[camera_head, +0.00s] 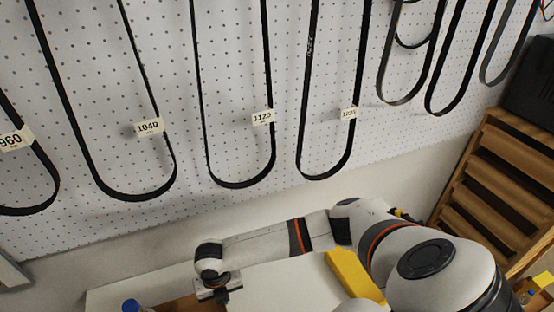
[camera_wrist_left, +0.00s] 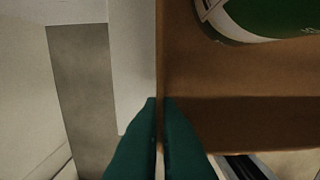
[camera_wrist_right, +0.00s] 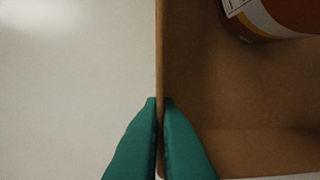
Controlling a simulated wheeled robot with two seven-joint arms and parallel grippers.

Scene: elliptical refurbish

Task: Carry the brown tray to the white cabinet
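The brown tray (camera_wrist_left: 230,75) shows in both wrist views, with its inside also seen in the right wrist view (camera_wrist_right: 225,95). My left gripper (camera_wrist_left: 160,100) is closed with one green finger on each side of the tray's thin wall. My right gripper (camera_wrist_right: 160,100) pinches another stretch of tray wall the same way. A green container with a white rim (camera_wrist_left: 265,18) is in the tray near the left gripper. A red-brown container with a white label (camera_wrist_right: 285,15) is in it near the right gripper. In the head view a small brown piece (camera_head: 180,304) shows at the bottom, probably the tray. I cannot identify the white cabinet with certainty.
A white pegboard (camera_head: 230,60) with hanging black belts fills the wall ahead. A wooden slatted rack (camera_head: 490,185) stands at right. A yellow block (camera_head: 353,275) lies beside my arm. A blue cap (camera_head: 131,305) shows at the bottom. A pale surface (camera_wrist_right: 75,90) lies outside the tray.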

